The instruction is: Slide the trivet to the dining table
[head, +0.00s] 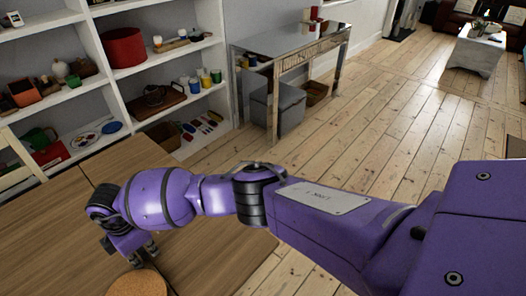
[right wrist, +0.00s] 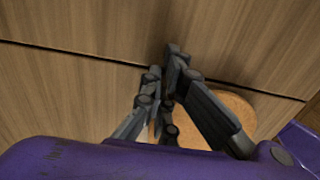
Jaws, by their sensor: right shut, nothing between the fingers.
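The trivet (head: 137,285) is a round, cork-brown disc lying flat on the wooden table (head: 185,225) at the bottom left of the head view. It also shows in the right wrist view (right wrist: 238,108), partly hidden behind my gripper's fingers. My right gripper (head: 145,256) reaches down to the table beside the trivet's far edge in the head view. In the right wrist view the fingers (right wrist: 165,85) are shut with nothing between them. I cannot tell whether they touch the trivet. My left gripper is not in view.
White shelves (head: 88,45) with pots, cups and small items stand behind the table. A narrow metal-legged side table (head: 290,42) with a grey stool (head: 277,107) stands by the wall. Bare floorboards (head: 400,110) lie open to the right. A seam (right wrist: 80,53) crosses the tabletop.

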